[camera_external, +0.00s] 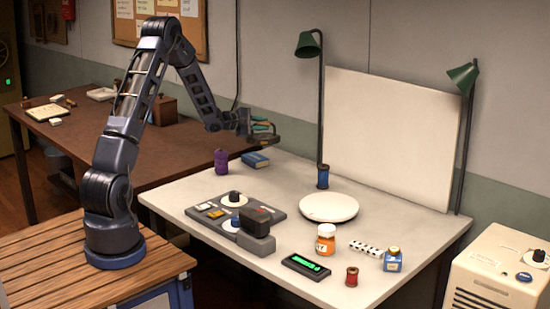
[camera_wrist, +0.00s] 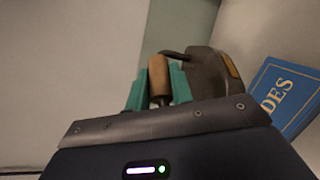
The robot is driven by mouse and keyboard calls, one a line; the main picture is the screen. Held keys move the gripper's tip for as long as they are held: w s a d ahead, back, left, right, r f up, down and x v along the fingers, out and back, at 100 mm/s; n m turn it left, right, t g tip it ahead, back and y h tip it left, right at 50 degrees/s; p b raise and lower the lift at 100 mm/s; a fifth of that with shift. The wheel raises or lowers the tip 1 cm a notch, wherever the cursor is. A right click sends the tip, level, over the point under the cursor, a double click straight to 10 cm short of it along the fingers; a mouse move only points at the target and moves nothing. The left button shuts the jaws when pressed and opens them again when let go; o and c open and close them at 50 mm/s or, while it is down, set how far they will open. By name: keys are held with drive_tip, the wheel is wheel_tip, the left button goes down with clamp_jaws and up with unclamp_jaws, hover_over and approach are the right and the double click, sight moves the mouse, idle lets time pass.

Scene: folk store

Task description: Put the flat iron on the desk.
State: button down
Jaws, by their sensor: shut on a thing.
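The flat iron (camera_external: 265,139) is dark with a wooden handle. My gripper (camera_external: 259,125) holds it in the air, near the back left edge of the pale-topped table. In the wrist view the teal fingers of my gripper (camera_wrist: 158,88) are shut around the wooden handle, and the dark body of the iron (camera_wrist: 212,75) shows to the right. The brown wooden desk (camera_external: 125,128) stands at the back left, left of and behind the iron. The iron's underside is hidden.
The pale table (camera_external: 390,215) bears a purple spool (camera_external: 221,161), a blue book (camera_external: 255,160), a white round plate (camera_external: 328,207), jars and a grey device. The book also shows in the wrist view (camera_wrist: 287,95). The brown desk has papers and a box (camera_external: 163,109), with bare room at its front.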

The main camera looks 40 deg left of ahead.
drive_tip(key=a+r, duration=0.1)
drive_tip(key=a, duration=1.9)
drive_tip(key=s+a+h, duration=0.1)
drive_tip(key=s+a, duration=0.3)
drive_tip(key=a, duration=0.7)
drive_tip(key=s+a, duration=0.5)
drive_tip(key=a, duration=0.6)
drive_tip(key=shift+m, duration=0.4)
drive_tip(key=shift+w+f, duration=0.15)
drive_tip(key=shift+f, duration=3.55)
drive_tip(key=shift+f, duration=0.55)
